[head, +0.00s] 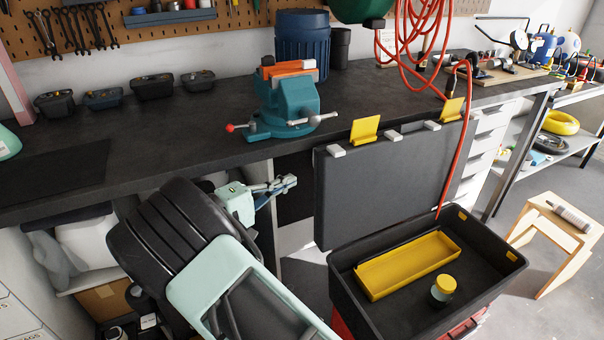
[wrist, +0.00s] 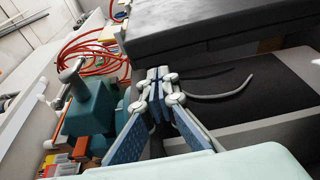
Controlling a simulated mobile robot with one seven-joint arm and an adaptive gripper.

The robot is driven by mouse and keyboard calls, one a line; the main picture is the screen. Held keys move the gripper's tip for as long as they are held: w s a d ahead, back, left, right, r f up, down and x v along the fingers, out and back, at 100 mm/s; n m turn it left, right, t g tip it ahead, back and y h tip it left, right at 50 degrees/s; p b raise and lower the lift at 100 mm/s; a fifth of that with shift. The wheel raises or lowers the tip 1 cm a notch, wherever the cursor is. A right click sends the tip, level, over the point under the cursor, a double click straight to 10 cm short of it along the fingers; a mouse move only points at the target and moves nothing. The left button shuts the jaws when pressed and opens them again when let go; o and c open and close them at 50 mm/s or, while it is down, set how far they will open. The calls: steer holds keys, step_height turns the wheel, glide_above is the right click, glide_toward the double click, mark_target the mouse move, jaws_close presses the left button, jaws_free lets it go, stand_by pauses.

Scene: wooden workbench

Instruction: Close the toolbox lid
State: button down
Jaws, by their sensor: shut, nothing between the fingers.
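The toolbox (head: 345,299) stands open at the lower right in the head view, in front of the workbench. Its dark grey lid (head: 385,180) stands upright at the back, with two yellow latches (head: 365,129) on its upper edge. My gripper (head: 292,181) is shut and empty, left of the lid and apart from it in the head view. In the wrist view my gripper (wrist: 158,78) points away with its fingertips together. A large dark grey slab at the top of that view seems to be the lid (wrist: 200,28).
A yellow tray (head: 408,265) and a small yellow-lidded jar (head: 443,290) are inside the toolbox. A teal vise (head: 290,105) sits on the workbench (head: 190,128) near its front edge. A red hose (head: 468,150) hangs down beside the lid. A wooden stool (head: 560,225) stands at the right.

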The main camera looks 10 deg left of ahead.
steer(key=w+d+f, duration=0.1)
steer(key=w+d, duration=0.2)
steer(key=w, duration=0.5)
steer(key=shift+d+f+n+t+y+b, duration=0.25)
steer(key=shift+d+n+t+y+b, duration=0.05)
steer(key=shift+d+t, duration=0.1)
